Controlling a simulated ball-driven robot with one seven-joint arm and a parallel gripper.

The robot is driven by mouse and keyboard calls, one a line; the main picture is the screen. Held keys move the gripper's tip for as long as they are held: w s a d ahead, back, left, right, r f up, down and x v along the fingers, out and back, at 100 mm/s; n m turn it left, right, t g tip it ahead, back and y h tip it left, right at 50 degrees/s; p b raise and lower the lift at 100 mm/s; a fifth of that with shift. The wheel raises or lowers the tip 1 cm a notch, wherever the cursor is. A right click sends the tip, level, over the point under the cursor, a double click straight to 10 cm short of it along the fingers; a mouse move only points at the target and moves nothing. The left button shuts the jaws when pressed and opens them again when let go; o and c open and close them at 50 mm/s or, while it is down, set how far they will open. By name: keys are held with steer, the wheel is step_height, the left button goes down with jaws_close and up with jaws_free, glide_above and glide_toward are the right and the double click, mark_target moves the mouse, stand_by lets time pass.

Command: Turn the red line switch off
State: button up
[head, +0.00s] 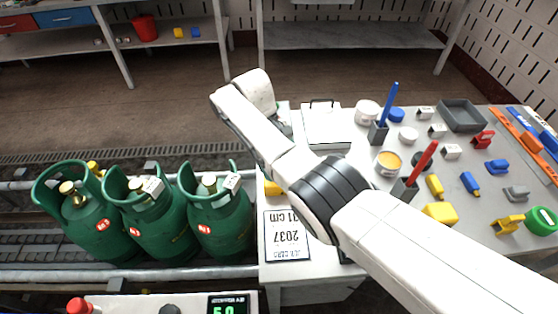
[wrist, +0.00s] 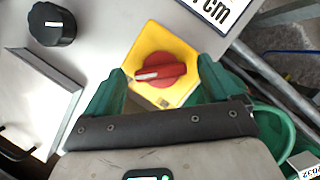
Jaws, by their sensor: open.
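The red line switch (wrist: 160,70) is a red rotary knob with a white mark, on a yellow square base (wrist: 184,50). In the wrist view its white mark points left. My gripper (wrist: 160,82) is open, with one green finger on each side of the knob. I cannot tell whether the fingers touch it. In the head view, only a yellow edge of the base (head: 272,187) shows beside my arm. The knob and my gripper are hidden there.
A black knob (wrist: 52,24) is near the switch. A printed sign (head: 287,236) lies on the white bench. Green gas cylinders (head: 215,215) stand on the conveyor to the left. Tools and small parts, including a grey tray (head: 461,128), cover the bench at right.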

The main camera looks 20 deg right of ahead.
steer(key=b+v, duration=0.2)
steer(key=v, duration=0.8)
steer(key=shift+r, duration=0.25)
steer(key=shift+r, duration=0.1)
